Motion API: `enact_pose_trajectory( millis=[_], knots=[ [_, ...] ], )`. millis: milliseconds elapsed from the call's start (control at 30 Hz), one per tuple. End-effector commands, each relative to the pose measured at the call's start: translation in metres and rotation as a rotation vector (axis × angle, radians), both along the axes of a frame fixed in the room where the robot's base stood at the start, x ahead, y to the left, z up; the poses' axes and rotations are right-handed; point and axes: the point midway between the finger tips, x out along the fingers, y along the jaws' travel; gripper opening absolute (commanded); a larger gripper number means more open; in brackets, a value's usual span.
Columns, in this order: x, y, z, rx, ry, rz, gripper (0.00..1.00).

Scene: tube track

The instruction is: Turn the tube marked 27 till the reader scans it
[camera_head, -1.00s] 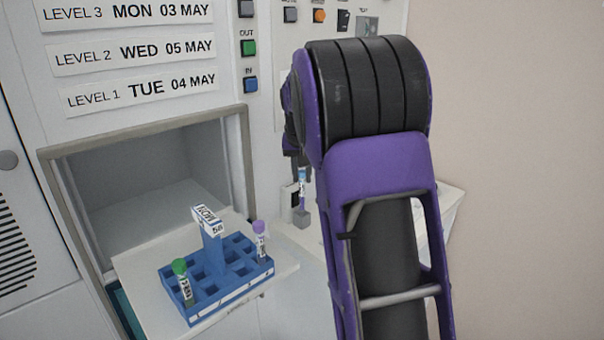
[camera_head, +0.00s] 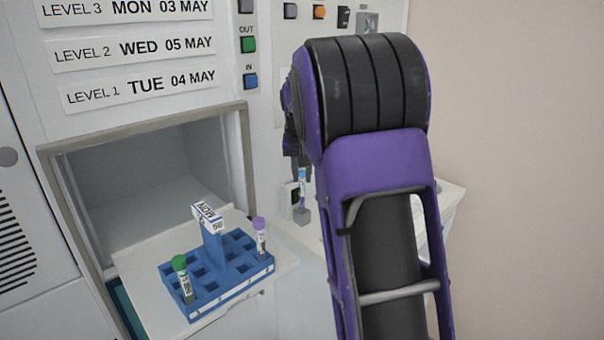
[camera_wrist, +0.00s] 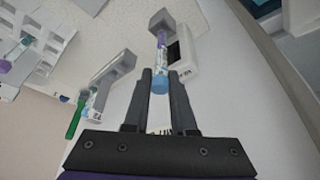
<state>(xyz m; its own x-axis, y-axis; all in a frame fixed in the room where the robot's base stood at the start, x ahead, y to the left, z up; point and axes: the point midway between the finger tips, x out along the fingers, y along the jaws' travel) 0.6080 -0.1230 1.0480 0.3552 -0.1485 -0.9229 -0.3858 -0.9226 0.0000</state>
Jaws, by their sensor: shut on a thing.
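A light-blue-capped tube (camera_wrist: 160,78) stands in a small grey holder (camera_wrist: 162,20) in the wrist view. My gripper (camera_wrist: 160,76) is shut on the cap end of this tube, one dark finger on each side. A white reader box (camera_wrist: 181,62) with a dark window is right beside the tube. In the head view the tube (camera_head: 302,187) shows below my gripper (camera_head: 301,168), over the grey holder (camera_head: 302,215), with the reader (camera_head: 292,193) just left. The tube's number is not legible, and my arm hides part of this area.
A blue rack (camera_head: 232,285) holds a green-capped tube (camera_head: 182,278), a purple-capped tube (camera_head: 259,237) and a MON 56 sign. It sits on a white tray before an open hatch. The wrist view shows a grey stand (camera_wrist: 118,68) left of the holder.

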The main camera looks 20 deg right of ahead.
Motion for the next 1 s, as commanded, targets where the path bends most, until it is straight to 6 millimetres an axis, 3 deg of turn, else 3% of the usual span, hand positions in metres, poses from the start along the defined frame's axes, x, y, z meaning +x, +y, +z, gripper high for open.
enact_pose_trajectory(
  millis=[1000],
  knots=[
    [0.000,0.000,-0.011,0.000,0.001,0.000,0.00]
  ],
)
